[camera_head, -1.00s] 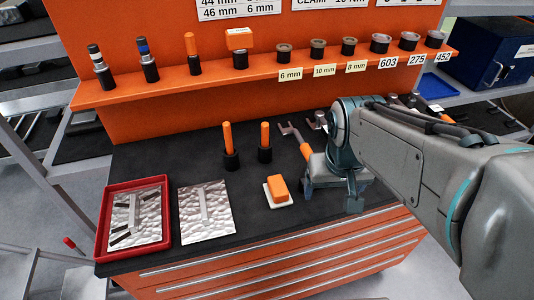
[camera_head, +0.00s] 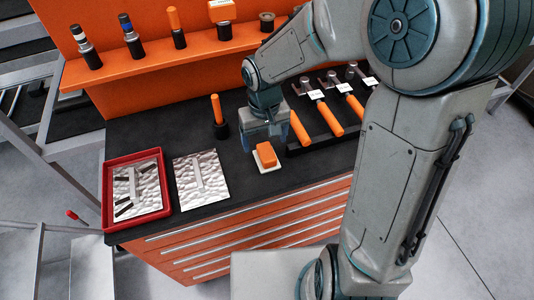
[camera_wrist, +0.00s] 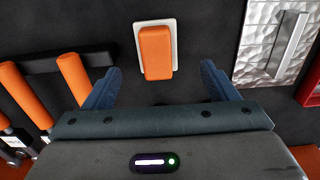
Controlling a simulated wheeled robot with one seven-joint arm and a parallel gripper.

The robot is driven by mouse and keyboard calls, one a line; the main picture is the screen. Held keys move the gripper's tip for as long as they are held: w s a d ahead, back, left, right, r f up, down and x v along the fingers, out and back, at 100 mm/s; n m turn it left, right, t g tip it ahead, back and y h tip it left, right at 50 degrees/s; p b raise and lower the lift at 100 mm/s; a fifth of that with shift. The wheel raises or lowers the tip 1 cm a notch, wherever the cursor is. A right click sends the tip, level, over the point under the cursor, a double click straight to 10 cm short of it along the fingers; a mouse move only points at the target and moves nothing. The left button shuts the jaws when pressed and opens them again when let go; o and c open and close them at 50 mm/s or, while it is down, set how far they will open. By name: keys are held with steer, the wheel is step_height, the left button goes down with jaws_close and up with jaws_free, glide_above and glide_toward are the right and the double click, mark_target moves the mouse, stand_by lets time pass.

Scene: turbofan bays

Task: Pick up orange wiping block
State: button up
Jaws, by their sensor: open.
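The orange wiping block (camera_head: 266,154) sits on a white pad (camera_head: 268,167) on the black bench top. In the wrist view the block (camera_wrist: 155,52) lies on its white pad (camera_wrist: 172,24), ahead of and between the lines of my two fingers. My gripper (camera_wrist: 160,82) is open and empty, with its blue fingers apart on either side and short of the block. In the head view my gripper (camera_head: 264,138) is just behind the block, above the bench, and its fingertips are partly hard to make out.
Orange-handled tools (camera_head: 328,118) lie in a dark rack right of the block. An upright orange-handled tool (camera_head: 217,112) stands at left behind it. A silver textured plate (camera_head: 200,181) and a red tray (camera_head: 107,190) lie to the left. An orange shelf (camera_head: 160,57) runs behind.

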mark_target(266, 151)
steer(key=shift+d+f+p, duration=0.2)
steer(key=shift+f+p, duration=0.15)
steer(key=shift+f, duration=3.1)
steer(key=c, duration=1.1)
